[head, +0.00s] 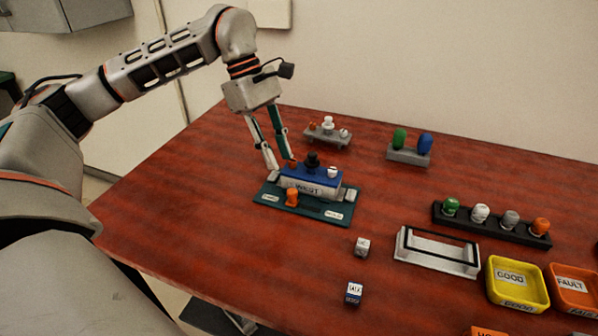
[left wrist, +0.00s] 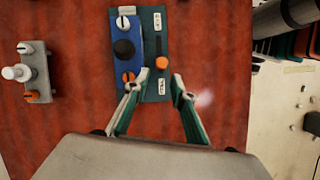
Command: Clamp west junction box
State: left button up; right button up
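The west junction box (head: 310,178) has a blue top, a grey front labelled WEST, and orange, black and white knobs. It sits on a teal base (head: 329,214) with an orange clamp knob (head: 291,198) in front of it. In the left wrist view, the blue box top (left wrist: 123,63) lies beside the orange clamp knob (left wrist: 162,67), which is in a dark slot between two labels. My left gripper (head: 278,163) is open and empty above the left end of the base. In the left wrist view its fingertips (left wrist: 160,86) are apart, below the knob. My right gripper is not in view.
A grey unit with a white knob (head: 328,130) and a block with green and blue knobs (head: 409,151) stand behind. To the right are a dark knob rack (head: 491,224), a grey frame (head: 437,252), two small cubes and trays, including a yellow one (head: 516,285). The table's left is clear.

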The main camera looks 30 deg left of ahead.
aim_at(291, 190)
pick_arm(q)
jog(key=x, duration=0.4)
jog(key=b+x, duration=0.1)
jog(key=x, duration=0.1)
jog(key=shift+s, duration=0.25)
jog(key=shift+d+f, duration=0.3)
jog(key=shift+f, duration=0.3)
grip_shut()
jog(key=shift+d, duration=0.15)
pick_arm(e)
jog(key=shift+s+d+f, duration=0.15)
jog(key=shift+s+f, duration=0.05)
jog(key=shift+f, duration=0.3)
